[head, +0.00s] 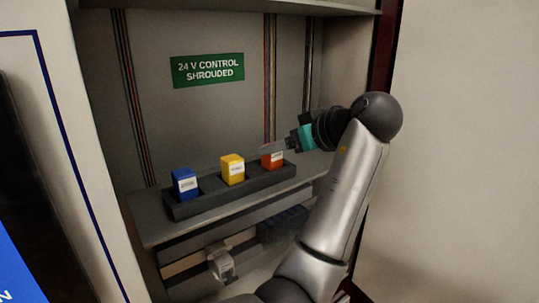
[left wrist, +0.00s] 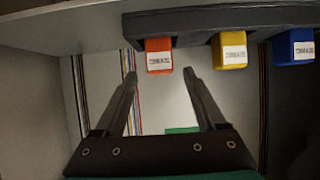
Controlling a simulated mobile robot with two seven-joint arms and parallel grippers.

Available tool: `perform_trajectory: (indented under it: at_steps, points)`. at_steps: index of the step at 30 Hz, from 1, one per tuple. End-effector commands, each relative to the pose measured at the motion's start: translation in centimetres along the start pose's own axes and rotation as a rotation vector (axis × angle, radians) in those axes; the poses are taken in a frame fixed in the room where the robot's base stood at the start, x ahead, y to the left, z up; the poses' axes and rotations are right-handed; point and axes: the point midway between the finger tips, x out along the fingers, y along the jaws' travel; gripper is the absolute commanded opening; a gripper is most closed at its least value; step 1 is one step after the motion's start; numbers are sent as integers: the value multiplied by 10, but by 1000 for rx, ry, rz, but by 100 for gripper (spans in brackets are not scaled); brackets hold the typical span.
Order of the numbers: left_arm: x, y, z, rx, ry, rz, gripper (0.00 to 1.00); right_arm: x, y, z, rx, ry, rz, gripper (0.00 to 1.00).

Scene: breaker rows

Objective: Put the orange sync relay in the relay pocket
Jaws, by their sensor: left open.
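The orange relay (head: 277,160) with a white label stands in the right end of a dark tray (head: 200,209) on the shelf. It also shows in the left wrist view (left wrist: 158,61). My left gripper (head: 268,148) is at the orange relay's upper part in the head view. In the left wrist view its two fingers (left wrist: 160,76) are open, with the relay lying between and just beyond the tips; I cannot tell whether they touch it. My right gripper is not in view. I cannot identify the relay pocket for certain.
A yellow relay (head: 232,169) and a blue relay (head: 184,183) stand in the same tray. Below the shelf are a dark block (head: 283,225) and a pale fitting (head: 221,263) on a rail. A green sign (head: 207,70) is on the cabinet's back wall.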

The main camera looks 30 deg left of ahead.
Motion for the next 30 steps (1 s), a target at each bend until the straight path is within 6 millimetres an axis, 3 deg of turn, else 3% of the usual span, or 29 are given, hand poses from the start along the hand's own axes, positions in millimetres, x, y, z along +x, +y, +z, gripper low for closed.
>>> perform_trajectory:
  at_steps: [3, 10, 26, 30]
  points:
    - [-24, 1, 2, -1, -1, 4, 73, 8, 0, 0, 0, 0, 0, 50]
    - [-48, 0, 0, -1, 0, 1, 73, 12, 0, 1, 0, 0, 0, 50]
    - [-51, 0, 0, 0, 0, -1, 73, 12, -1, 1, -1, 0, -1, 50]
    - [-44, 5, 8, 33, 4, 4, 73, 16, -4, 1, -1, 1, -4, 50]
